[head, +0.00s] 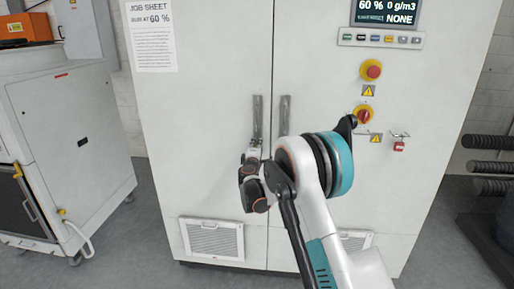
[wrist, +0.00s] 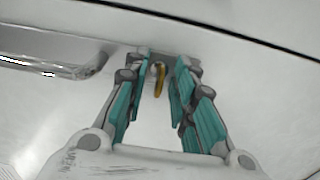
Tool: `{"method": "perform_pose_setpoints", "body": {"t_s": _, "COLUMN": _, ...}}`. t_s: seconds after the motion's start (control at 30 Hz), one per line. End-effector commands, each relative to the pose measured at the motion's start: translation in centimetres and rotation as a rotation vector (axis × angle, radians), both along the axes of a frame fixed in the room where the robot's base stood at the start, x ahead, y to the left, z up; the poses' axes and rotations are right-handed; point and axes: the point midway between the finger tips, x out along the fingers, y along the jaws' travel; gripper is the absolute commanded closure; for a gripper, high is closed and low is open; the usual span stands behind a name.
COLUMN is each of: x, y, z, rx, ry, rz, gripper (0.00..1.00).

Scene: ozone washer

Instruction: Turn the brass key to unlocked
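The brass key (wrist: 160,80) shows in the wrist view, standing out from a small grey lock plate (wrist: 194,62) on the white cabinet door. My gripper (wrist: 164,68) has its two teal-padded fingers on either side of the key. The fingers are apart, with a visible gap on each side, more clearly on the right. Their tips are close to the plate; I cannot tell whether they touch it. In the head view, the key is not discernible, and my gripper (head: 252,155) is at the cabinet front just below the left door handle (head: 257,117).
A door handle (wrist: 55,66) lies left of my gripper in the wrist view. The cabinet (head: 210,140) carries a red knob (head: 365,116), a red push button (head: 373,71) and a red padlock (head: 399,146) on the right. A grey wheeled unit (head: 78,135) stands at left.

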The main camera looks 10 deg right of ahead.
Motion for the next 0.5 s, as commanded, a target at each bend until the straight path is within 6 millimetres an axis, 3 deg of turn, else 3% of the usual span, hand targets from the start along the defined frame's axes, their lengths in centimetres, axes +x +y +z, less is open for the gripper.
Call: {"method": "perform_pose_setpoints", "body": {"t_s": 0.5, "x": -8.9, "y": 2.9, "z": 0.0, "rx": 0.0, "ry": 0.0, "rz": 0.001, "gripper": 0.76}}
